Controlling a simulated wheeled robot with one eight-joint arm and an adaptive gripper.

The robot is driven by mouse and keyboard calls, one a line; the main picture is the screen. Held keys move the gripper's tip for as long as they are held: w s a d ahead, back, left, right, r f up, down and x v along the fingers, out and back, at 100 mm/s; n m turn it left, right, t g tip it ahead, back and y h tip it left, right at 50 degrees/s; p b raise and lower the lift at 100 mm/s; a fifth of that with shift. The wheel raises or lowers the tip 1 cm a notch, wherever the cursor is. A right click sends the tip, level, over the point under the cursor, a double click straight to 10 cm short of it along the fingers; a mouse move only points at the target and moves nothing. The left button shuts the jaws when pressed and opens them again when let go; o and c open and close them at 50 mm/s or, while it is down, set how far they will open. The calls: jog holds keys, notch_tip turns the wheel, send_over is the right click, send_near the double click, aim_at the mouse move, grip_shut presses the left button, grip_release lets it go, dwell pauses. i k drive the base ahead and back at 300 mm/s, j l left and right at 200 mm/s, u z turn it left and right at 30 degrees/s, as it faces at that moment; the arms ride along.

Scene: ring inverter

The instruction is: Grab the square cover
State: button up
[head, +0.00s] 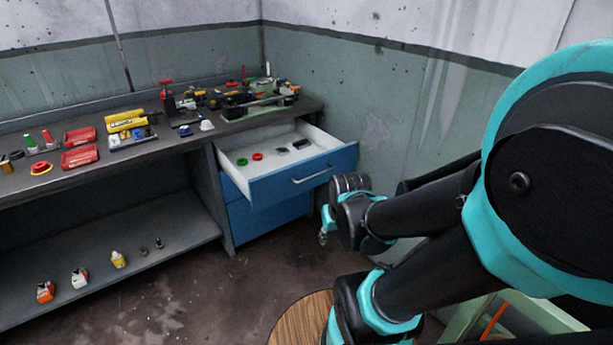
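An open drawer (243,188) with a blue front holds a green ring-like piece (242,162), a red ring-like piece (257,157), a small dark piece (282,151) and a dark, flat, roughly rectangular piece (301,144). The flat piece may be the square cover, but it is too small to tell. My gripper (324,239) hangs in front of the drawer, to the right and below its blue front, apart from the drawer's contents. It points down; its fingers are too small and partly hidden by my arm to show whether they are open.
A round wooden top (300,318) stands in front. Open floor lies before the drawers.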

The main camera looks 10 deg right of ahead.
aim_at(282, 151)
jog(key=i+j+z, duration=0.15)
jog(key=i+j, duration=0.3)
jog(key=i, duration=0.25)
jog(key=i+j+z, duration=0.15)
jog(key=i+j, duration=0.35)
jog(key=i, duration=0.15)
